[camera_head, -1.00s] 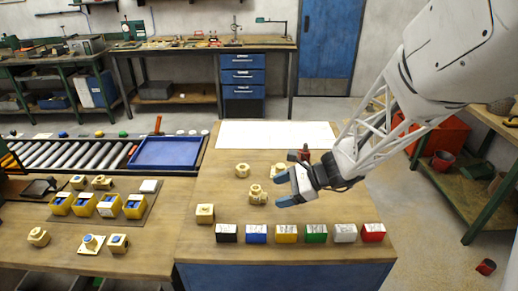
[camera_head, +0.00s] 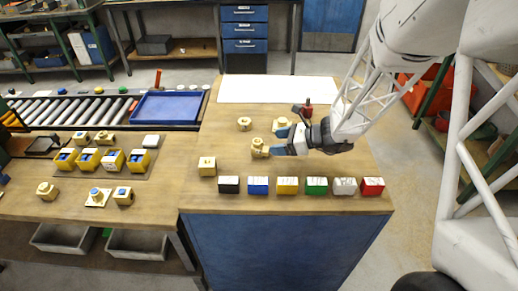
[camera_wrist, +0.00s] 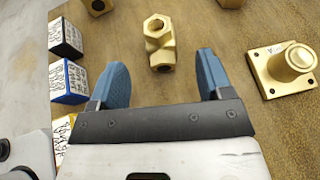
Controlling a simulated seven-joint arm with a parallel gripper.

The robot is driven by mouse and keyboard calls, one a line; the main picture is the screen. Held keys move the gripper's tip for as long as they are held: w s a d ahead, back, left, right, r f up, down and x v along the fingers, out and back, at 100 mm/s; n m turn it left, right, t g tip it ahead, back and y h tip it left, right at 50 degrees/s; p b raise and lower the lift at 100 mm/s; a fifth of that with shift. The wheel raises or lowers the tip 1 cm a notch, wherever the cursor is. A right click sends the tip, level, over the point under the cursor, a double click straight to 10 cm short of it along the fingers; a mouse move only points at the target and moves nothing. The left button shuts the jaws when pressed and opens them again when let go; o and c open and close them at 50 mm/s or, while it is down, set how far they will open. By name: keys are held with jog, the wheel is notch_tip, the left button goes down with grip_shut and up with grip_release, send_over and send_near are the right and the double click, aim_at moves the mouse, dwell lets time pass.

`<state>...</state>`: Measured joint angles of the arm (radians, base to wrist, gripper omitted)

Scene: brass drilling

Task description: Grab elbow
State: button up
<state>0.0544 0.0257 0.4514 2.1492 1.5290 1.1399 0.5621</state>
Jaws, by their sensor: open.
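A brass fitting with an angled, several-sided body, which looks like the elbow, lies on the wooden bench. It is at the upper middle of the wrist view (camera_wrist: 158,42) and just left of my gripper in the head view (camera_head: 259,149). My gripper (camera_head: 279,141) is open and low over the bench, its blue fingers pointing left toward this fitting. In the wrist view my gripper (camera_wrist: 158,78) has one finger on each side, with the fitting between and slightly beyond the tips. No contact shows.
A flanged brass fitting (camera_wrist: 290,68) sits close to my right finger. Other brass fittings (camera_head: 245,123) (camera_head: 207,166) stand to the left. A row of coloured boxes (camera_head: 287,185) lines the front edge. A red-and-black object (camera_head: 303,109) and a white sheet (camera_head: 278,89) are behind.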

aim_at(263, 143)
jog(key=shift+x, duration=1.05)
jog(key=shift+a, duration=0.1)
jog(key=shift+x, duration=2.55)
jog(key=shift+f, duration=0.1)
grip_shut()
jog(key=shift+r, duration=0.2)
jog(key=shift+r, duration=4.85)
